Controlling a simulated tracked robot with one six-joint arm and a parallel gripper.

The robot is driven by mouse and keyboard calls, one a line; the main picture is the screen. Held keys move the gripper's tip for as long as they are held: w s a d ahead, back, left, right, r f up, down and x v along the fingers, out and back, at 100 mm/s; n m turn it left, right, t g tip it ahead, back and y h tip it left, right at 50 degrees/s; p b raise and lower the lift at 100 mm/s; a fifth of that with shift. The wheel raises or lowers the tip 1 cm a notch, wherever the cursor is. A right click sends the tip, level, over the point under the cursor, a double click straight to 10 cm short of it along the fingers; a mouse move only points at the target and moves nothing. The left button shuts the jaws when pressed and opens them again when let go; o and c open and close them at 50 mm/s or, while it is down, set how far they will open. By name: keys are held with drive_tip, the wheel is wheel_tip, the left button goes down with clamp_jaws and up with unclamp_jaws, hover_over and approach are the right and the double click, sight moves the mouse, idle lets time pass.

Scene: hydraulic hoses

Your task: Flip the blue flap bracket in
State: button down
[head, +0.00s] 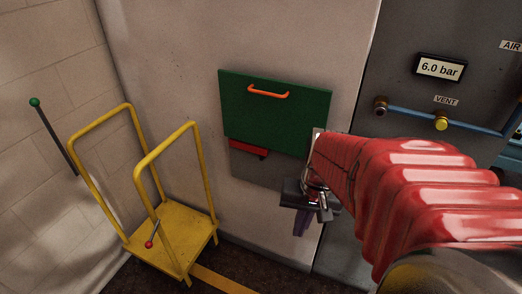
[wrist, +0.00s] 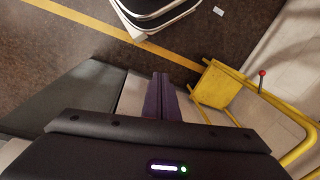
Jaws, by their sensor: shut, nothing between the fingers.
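The green flap (head: 275,112) with an orange handle (head: 268,92) is on the pale wall panel in the head view. A red bracket (head: 250,149) shows under its lower left edge. No blue bracket can be made out; my arm and gripper cover the area by the flap's lower right corner. My gripper (head: 299,228) is just below that corner, pointing down, its purple fingers shut and empty. In the wrist view the fingers (wrist: 159,82) are together with nothing between them.
A yellow cart (head: 175,230) stands at the lower left and also shows in the wrist view (wrist: 215,85). A green-knobbed lever (head: 50,130) is at far left. A dark panel with a 6.0 bar display (head: 440,67) and a yellow vent knob (head: 441,124) is at right.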

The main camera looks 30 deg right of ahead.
drive_tip(key=s+d+f+m+t+y, duration=0.2)
drive_tip(key=d+f+m+y, duration=0.3)
drive_tip(key=f+m, duration=0.2)
drive_tip(key=s+d+f+m+t+y, duration=0.3)
drive_tip(key=d+f+m+y, duration=0.15)
drive_tip(key=f+m, duration=0.25)
drive_tip(key=w+d+r+m+t+h, duration=0.1)
drive_tip(key=w+d+m+t+h, duration=0.1)
drive_tip(key=d+m+t, duration=0.7)
drive_tip(key=shift+w+d+t, duration=0.7)
drive_tip(key=shift+w+d, duration=0.05)
drive_tip(key=shift+d, duration=0.3)
drive_tip(key=shift+h, duration=0.25)
drive_tip(key=x, duration=1.4)
